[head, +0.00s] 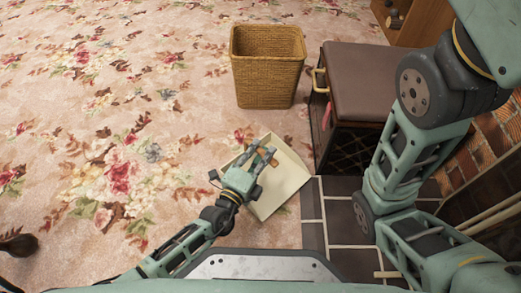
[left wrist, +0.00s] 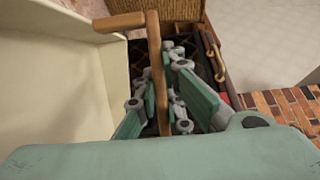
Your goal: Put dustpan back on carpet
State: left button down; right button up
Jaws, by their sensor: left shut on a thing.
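The cream dustpan (head: 284,186) is at the middle of the head view, over the edge between the floral carpet (head: 120,130) and the dark tiles. I cannot tell whether it touches the floor. My left gripper (head: 258,157) is shut on its wooden handle. In the left wrist view the handle (left wrist: 158,75) stands between the fingers (left wrist: 160,110), and the pan (left wrist: 60,85) fills the left side. My right arm folds at the right of the head view; its gripper is not seen.
A wicker basket (head: 268,70) stands on the carpet behind the dustpan. A dark box with a brown padded top (head: 372,85) stands right of it. Dark tiles (head: 340,225) and a brick hearth wall (head: 482,160) lie at the right. The carpet at left is largely clear.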

pick_arm(q)
jog(key=shift+s+d+f+b, duration=0.25)
jog(key=shift+d+f+b, duration=0.05)
jog(key=c, duration=1.9)
grip_release()
jog(key=shift+o, duration=0.2)
